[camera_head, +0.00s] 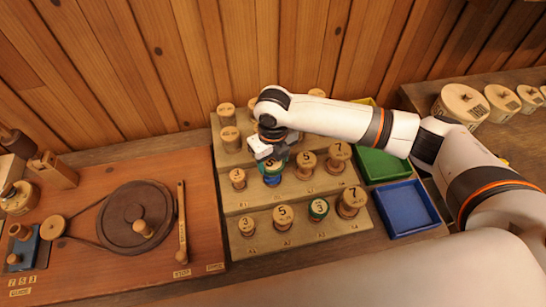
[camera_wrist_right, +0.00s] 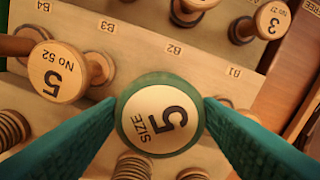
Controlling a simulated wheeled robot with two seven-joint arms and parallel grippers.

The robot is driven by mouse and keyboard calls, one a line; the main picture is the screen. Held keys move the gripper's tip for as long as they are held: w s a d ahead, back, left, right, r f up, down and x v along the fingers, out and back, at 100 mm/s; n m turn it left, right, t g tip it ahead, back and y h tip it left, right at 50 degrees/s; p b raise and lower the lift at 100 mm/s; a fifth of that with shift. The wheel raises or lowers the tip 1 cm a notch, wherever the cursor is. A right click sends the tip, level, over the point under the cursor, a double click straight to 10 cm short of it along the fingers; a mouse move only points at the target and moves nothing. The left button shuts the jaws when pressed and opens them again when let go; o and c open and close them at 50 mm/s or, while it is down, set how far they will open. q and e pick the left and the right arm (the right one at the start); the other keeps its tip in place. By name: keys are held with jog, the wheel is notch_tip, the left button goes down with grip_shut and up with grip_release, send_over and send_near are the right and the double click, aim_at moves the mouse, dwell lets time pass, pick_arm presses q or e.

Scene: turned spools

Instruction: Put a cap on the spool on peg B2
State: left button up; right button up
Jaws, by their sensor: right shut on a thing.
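My right gripper (camera_head: 270,160) has its teal fingers shut on a green-rimmed cap marked SIZE 5. In the right wrist view the cap (camera_wrist_right: 158,118) sits between the two fingertips (camera_wrist_right: 160,115), its face towards the camera. The cap lies over the B2 place, just behind the B2 label (camera_wrist_right: 173,49). My left gripper is out of view.
The stepped wooden rack (camera_head: 290,238) holds several numbered spools close around the gripper, including a 5 on B3 (camera_wrist_right: 56,72). A green tray (camera_head: 382,164) and a blue tray (camera_head: 408,208) lie right of the rack.

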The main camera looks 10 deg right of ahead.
aim_at(273, 163)
jog(key=shift+p, duration=0.4)
dwell(0.6)
jog(key=shift+f+b, duration=0.35)
jog(key=shift+f, duration=0.2)
dwell(0.4)
jog(key=o, duration=0.7)
notch_tip(273, 163, up, 11)
jog(key=p, duration=1)
jog(key=shift+p, duration=0.3)
jog(key=shift+s+f, duration=0.1)
